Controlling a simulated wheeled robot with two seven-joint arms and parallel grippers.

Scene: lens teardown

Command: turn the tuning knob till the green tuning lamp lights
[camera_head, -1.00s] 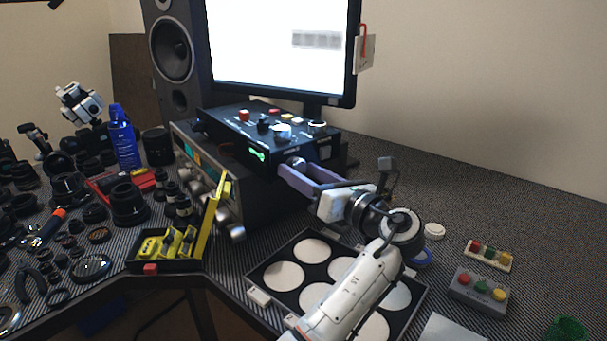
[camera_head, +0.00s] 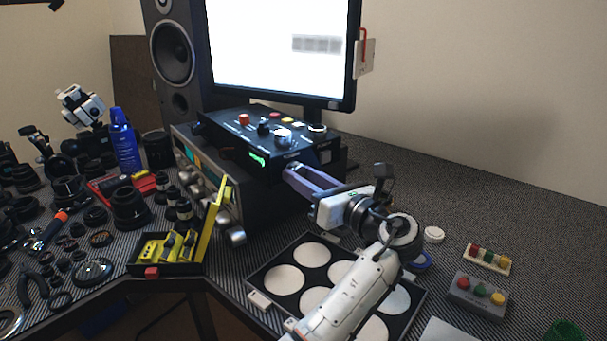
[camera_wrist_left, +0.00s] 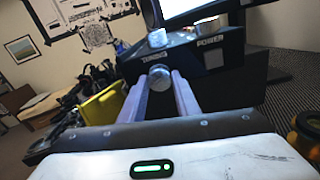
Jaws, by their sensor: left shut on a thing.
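The tuning knob (camera_wrist_left: 160,76) is a small grey knob on the front of a black control box (camera_head: 222,133), under the word TUNING in the left wrist view. My left gripper (camera_head: 288,171) is shut on it, one purple finger on each side, as the left wrist view (camera_wrist_left: 161,84) also shows. In the head view the fingers hide the knob. A green light (camera_head: 257,159) glows on the box's front face, left of the fingers; I cannot tell whether it is the tuning lamp or a readout. My right gripper is not in view.
The box stands on a larger silver-fronted unit (camera_head: 204,172), below the monitor (camera_head: 280,45). A yellow open case (camera_head: 207,222) is to the left, and a tray with white discs (camera_head: 262,302) lies under my arm. Lens parts crowd the left; the right back desk is clear.

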